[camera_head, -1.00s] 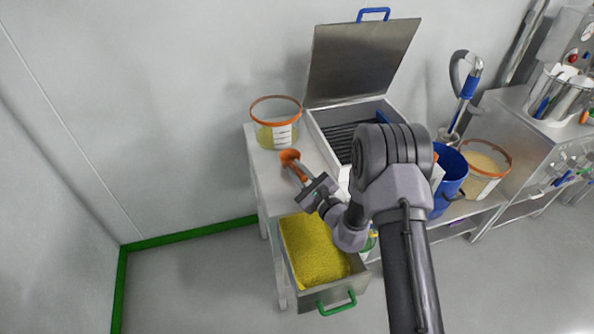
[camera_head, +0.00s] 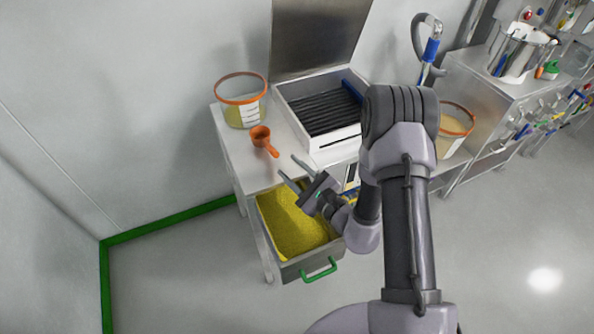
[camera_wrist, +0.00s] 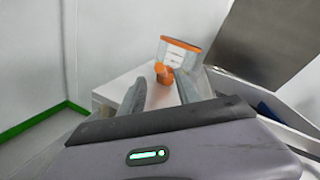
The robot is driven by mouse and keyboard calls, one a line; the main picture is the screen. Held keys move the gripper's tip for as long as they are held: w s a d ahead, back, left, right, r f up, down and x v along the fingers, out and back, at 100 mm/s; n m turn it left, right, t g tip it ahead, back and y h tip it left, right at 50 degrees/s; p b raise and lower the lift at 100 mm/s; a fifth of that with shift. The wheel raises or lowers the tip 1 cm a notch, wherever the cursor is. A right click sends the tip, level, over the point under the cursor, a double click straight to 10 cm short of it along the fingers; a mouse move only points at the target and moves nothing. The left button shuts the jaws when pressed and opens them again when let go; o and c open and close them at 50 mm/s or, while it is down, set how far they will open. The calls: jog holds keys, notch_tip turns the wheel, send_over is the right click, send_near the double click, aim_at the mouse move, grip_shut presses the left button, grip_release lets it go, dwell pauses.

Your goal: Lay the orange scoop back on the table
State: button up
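The orange scoop (camera_head: 262,139) lies on the white table (camera_head: 232,158), in front of the clear tub, with its handle pointing toward the lower right. My gripper (camera_head: 288,169) is open and empty, its two fingers apart, a short way from the end of the scoop's handle. In the wrist view the scoop (camera_wrist: 163,73) shows beyond and between my open fingers (camera_wrist: 162,92), apart from them. The scoop's handle is partly hard to make out there.
A clear tub with an orange rim (camera_head: 240,104) stands behind the scoop. A steel box with raised lid (camera_head: 318,38) and dark bars stands to the right. An open drawer of yellow granules (camera_head: 312,268) juts out below my gripper. The table's front left is bare.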

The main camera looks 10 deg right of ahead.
jog(key=s+a+r+n+g+y, duration=0.3)
jog(key=a+r+n+g+y, duration=0.15)
jog(key=a+r, duration=0.4)
jog(key=s+a+r+n+g+y, duration=0.1)
jog(key=s+a+r+n+g, duration=0.3)
jog(key=s+r+n+g, duration=0.8)
jog(key=s+d+f+n+t+h, duration=0.1)
jog(key=s+d+h, duration=0.2)
jog(key=s, duration=0.3)
jog(key=s+d+f+n+t+h, duration=0.1)
jog(key=s+d+h, duration=0.1)
jog(key=s+h, duration=0.3)
jog(key=s+d+r+t+h, duration=0.1)
jog(key=d+r+t+h, duration=0.2)
jog(key=d, duration=0.7)
jog(key=shift+d+r+n+t+h, duration=0.15)
jog(key=shift+d+n+t+h, duration=0.25)
jog(key=shift+t+h, duration=0.65)
